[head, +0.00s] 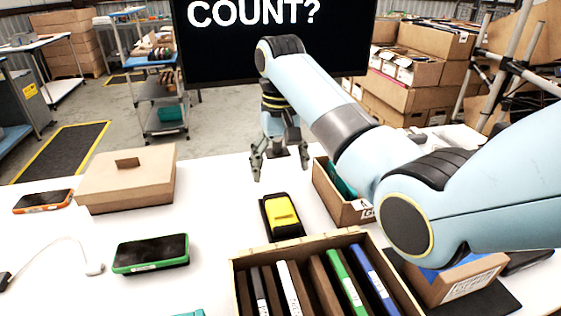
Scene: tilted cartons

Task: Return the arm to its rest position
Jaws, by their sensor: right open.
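My right arm comes in from the right and reaches over the table. My right gripper (280,165) hangs above the white table, pointing down, with its fingers apart and nothing between them. Below it a yellow item sits in a black holder (283,216), apart from the fingers. My left gripper is not in view.
A wooden crate with upright slim items (240,285) stands at the front. An open carton (340,203) stands partly behind my right arm. A closed cardboard box (127,178), an orange phone (43,201) and a green phone (151,253) are left. A dark screen (230,55) stands behind.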

